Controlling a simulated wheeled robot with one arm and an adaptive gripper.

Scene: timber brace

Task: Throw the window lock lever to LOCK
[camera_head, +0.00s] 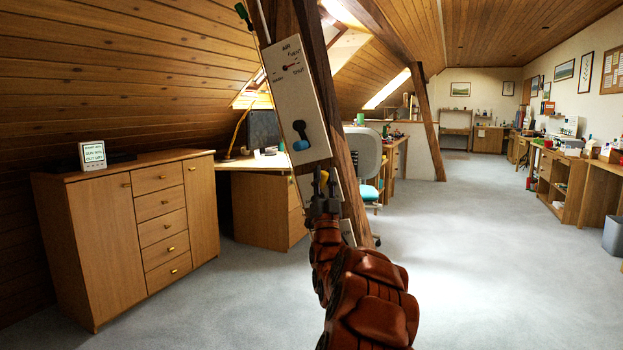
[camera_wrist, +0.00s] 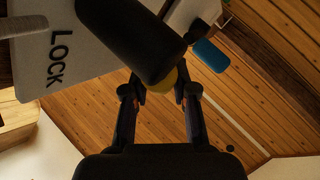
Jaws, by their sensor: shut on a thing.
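The window lock lever, a thick black grip with a yellow tip (camera_wrist: 168,81), is between my fingertips in the wrist view. Its yellow part (camera_head: 323,177) also shows just above my gripper (camera_head: 325,203) in the head view. My gripper (camera_wrist: 157,92) is shut on the lever. The white lock plate (camera_wrist: 88,50) carries the word LOCK, to the left of the lever in the wrist view. In the head view the plate is mostly hidden behind my gripper, on the slanted timber brace (camera_head: 345,180). Any other marking on the plate is hidden.
Above on the brace is a white AIR panel (camera_head: 290,90) with a blue-ended lever (camera_head: 301,144), which shows blue in the wrist view (camera_wrist: 210,55). A green-ended lever (camera_head: 242,12) is higher.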

